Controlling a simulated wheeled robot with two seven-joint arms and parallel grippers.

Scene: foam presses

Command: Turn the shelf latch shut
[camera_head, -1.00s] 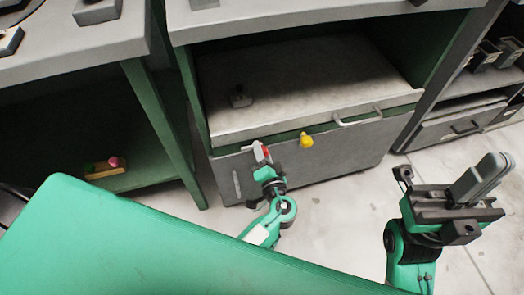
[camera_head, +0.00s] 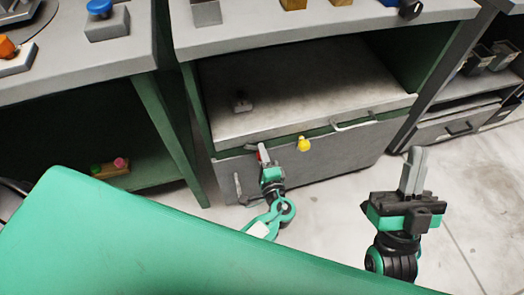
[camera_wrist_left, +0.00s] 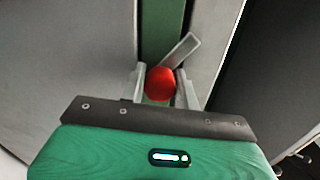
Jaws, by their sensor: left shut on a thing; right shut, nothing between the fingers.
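The shelf latch has a round red knob (camera_wrist_left: 160,84) and a flat grey bar (camera_wrist_left: 181,50). In the left wrist view the bar slants up and right from the knob, across a green strip. My left gripper (camera_wrist_left: 161,90) has one finger on each side of the red knob and is shut on it. In the head view my left gripper (camera_head: 263,157) is at the front of the grey shelf (camera_head: 315,88), near its left end, and mostly hides the knob. My right gripper (camera_head: 413,170) is shut and empty, fingers up, over the floor at the right.
A yellow knob (camera_head: 304,144) sits on the front just right of my left gripper. A shelf handle (camera_head: 353,125) is further right. A green cabinet post (camera_head: 165,130) stands at the left. The floor (camera_head: 335,205) between my grippers is clear.

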